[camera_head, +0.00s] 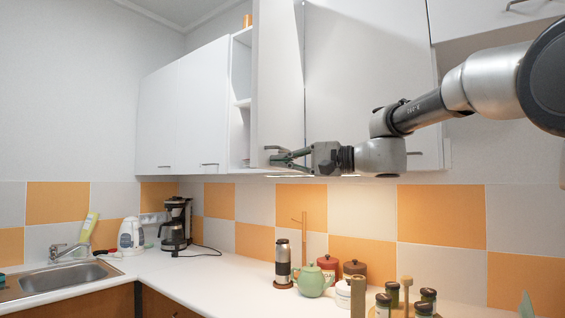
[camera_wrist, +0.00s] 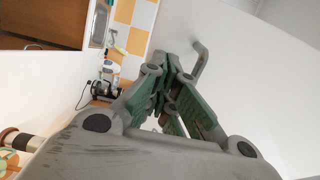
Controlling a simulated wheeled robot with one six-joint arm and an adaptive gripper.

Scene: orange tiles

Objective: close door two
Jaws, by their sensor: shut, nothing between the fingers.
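One white upper cabinet door (camera_head: 276,75) stands open, swung out from the wall cabinet, with open shelves showing to its left. No number shows on it. Its bar handle (camera_head: 272,148) is near the lower edge. My gripper (camera_head: 274,158) is shut and empty, right by this handle. In the wrist view the green-padded fingers (camera_wrist: 172,72) are together just left of the grey handle (camera_wrist: 201,58), close to the white door panel (camera_wrist: 250,75). I cannot tell whether the fingers touch the handle or door.
Closed white cabinet doors (camera_head: 200,105) hang to the left, and another white door panel (camera_head: 360,85) is behind my arm. Below, the counter (camera_head: 215,275) holds a coffee maker (camera_head: 175,225), a kettle (camera_head: 131,236), a green teapot (camera_head: 312,281) and several jars.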

